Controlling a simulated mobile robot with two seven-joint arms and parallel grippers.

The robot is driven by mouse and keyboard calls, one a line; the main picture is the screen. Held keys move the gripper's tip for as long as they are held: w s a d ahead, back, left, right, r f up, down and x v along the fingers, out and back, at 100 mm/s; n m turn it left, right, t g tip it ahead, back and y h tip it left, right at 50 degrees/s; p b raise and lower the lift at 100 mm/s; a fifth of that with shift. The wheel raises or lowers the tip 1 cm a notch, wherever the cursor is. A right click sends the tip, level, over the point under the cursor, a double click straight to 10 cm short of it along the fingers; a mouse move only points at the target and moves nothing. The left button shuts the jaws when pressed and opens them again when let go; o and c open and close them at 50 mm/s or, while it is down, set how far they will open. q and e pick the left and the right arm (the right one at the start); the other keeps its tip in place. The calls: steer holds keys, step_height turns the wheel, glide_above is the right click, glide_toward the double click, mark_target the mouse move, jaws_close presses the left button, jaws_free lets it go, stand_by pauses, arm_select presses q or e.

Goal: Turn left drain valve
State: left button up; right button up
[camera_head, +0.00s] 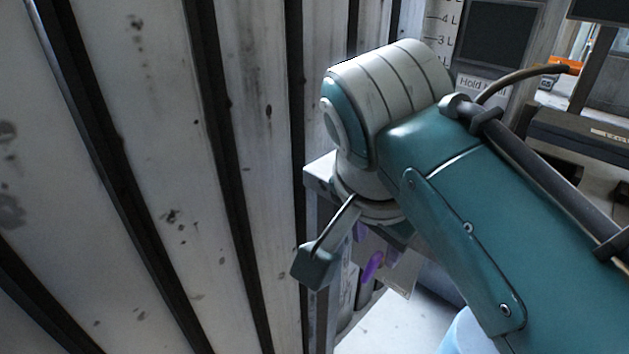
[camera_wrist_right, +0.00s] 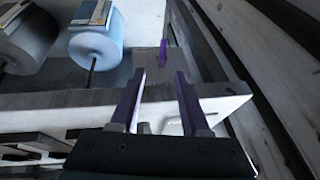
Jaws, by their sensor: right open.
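My right gripper (camera_wrist_right: 160,76) is open in the wrist view, its two purple-sided fingers apart with nothing gripped. A small purple piece (camera_wrist_right: 163,53), perhaps a valve handle, stands just beyond the fingertips. In the head view, my teal and white right arm reaches down beside the wall and hides most of the gripper. A purple piece (camera_head: 372,268) shows below the wrist; I cannot tell whether it is a handle or a finger. Which valve is the left one is not clear. My left gripper is not in view.
A ribbed, stained wall (camera_head: 160,150) runs close along the left of my arm. The wrist view shows a blue cylinder (camera_wrist_right: 97,42), a grey cylinder (camera_wrist_right: 28,38) and a pale ledge (camera_wrist_right: 50,103) under the fingers. A sign reading "Hold" (camera_head: 480,86) stands behind the arm.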

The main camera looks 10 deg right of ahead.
mark_target(371, 264)
steer(key=b+x, duration=0.2)
steer(key=x, duration=0.3)
steer(key=b+x, duration=0.2)
steer(key=x, duration=0.3)
steer(key=shift+w+a+f+b, duration=0.15)
steer(key=shift+w+f+b, duration=0.1)
steer(key=shift+b, duration=0.15)
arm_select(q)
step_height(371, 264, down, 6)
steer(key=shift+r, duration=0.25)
arm_select(e)
steer(key=shift+c, duration=0.2)
steer(key=c, duration=0.3)
jaws_close()
